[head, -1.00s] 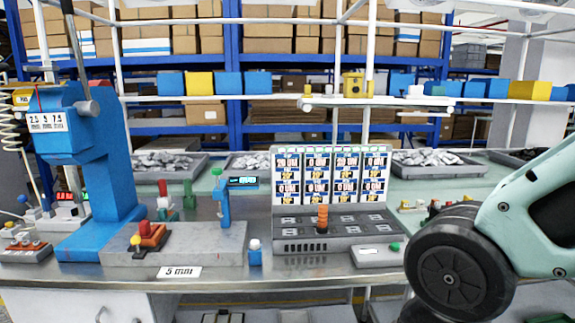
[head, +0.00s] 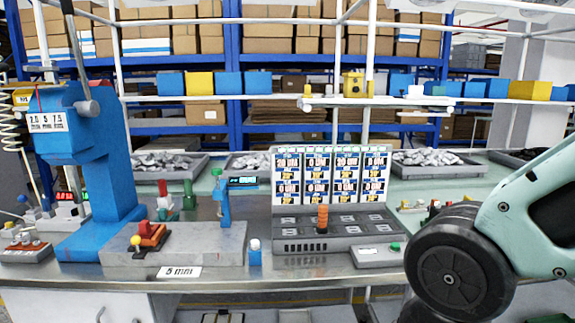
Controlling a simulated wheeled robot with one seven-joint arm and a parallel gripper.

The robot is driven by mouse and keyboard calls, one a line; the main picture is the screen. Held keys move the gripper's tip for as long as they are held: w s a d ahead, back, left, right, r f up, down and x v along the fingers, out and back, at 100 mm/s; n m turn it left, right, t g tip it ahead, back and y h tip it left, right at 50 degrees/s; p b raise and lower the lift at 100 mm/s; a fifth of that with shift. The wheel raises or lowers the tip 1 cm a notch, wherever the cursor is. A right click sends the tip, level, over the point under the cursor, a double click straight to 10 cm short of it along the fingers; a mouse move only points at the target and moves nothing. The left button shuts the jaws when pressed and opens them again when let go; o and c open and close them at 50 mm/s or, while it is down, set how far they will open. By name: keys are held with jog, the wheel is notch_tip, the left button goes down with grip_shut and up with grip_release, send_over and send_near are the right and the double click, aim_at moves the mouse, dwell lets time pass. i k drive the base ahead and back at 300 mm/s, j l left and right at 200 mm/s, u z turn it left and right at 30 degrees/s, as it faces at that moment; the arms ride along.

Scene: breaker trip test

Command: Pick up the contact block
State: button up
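No part is clearly marked as the contact block, and I cannot tell which one it is. A red-orange block (head: 152,234) with a yellow knob (head: 135,240) sits on the grey base plate (head: 215,245) of the blue press. An orange ribbed cylinder (head: 322,219) stands upright in the grey tester (head: 345,245) at the middle of the bench. A small blue bottle-like part with a white cap (head: 254,253) stands at the bench's front, beside the base plate. My gripper is out of the picture; only links of my arm show at the right.
The blue press (head: 85,165) rises at the left of the metal bench. A panel of number displays (head: 331,176) stands behind the tester. A small grey box with a green button (head: 378,255) is right of it. Grey bins of metal parts (head: 428,162) line the back.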

aim_at(322, 228)
jog(key=i+j+z, duration=0.25)
jog(key=i, duration=0.3)
jog(key=i+j+z, duration=0.3)
jog(key=i, duration=0.2)
